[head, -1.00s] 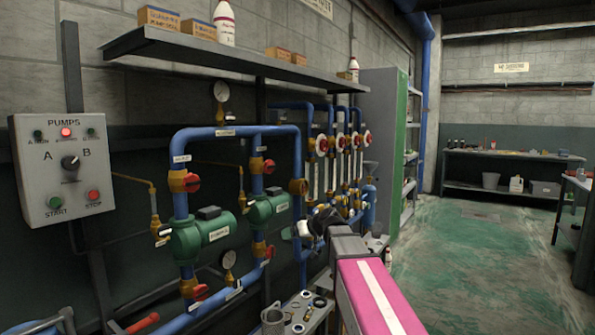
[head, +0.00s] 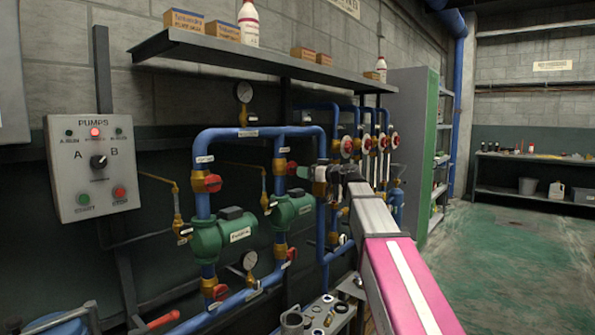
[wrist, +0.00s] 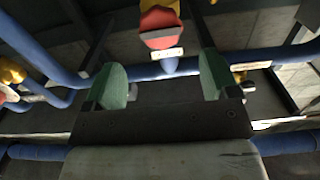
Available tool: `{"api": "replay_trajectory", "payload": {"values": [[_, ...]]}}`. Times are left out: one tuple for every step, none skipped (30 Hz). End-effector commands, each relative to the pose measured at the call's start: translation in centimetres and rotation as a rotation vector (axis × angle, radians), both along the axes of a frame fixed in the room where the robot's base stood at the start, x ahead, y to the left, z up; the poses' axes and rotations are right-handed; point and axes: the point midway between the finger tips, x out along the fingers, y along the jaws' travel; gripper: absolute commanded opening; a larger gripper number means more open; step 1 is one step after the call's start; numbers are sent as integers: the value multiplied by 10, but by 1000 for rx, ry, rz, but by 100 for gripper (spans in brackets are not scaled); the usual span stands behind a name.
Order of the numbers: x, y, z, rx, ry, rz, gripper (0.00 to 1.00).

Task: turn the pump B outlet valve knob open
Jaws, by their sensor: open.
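The pump B outlet valve knob (head: 291,168) is red, on a brass body on the blue riser above the right-hand green pump (head: 292,209). My gripper (head: 308,172) is just right of this knob in the head view. In the wrist view my gripper (wrist: 158,68) has its two green fingers spread wide, with nothing held between them. A red knob (wrist: 160,28) on a brass body, seemingly the same one, lies beyond the fingertips near the top edge, apart from both fingers. I cannot read the white tag (wrist: 167,54) beside it.
A similar red knob (head: 212,183) sits on the left riser above the left green pump (head: 223,233). Blue pipes run close around my gripper. A shelf (head: 260,64) overhangs the pipework, and a pump control box (head: 93,168) hangs at left.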

Motion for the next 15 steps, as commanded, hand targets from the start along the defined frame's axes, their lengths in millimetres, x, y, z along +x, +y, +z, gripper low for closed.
{"api": "replay_trajectory", "payload": {"values": [[5,5,0,0,0,1,80],[7,8,0,0,0,1,80],[9,11,0,-1,1,1,80],[11,13,0,-1,1,1,80],[13,16,0,0,1,1,80],[16,19,0,0,1,1,80],[18,21,0,-1,2,1,80],[20,23,0,-1,2,1,80],[22,27,0,-1,2,1,80],[24,29,0,-1,2,0,80],[25,31,0,-1,2,0,80],[28,35,0,0,1,0,80],[30,37,0,0,1,0,80],[31,39,0,0,1,0,80],[34,42,0,-1,2,1,80]]}}
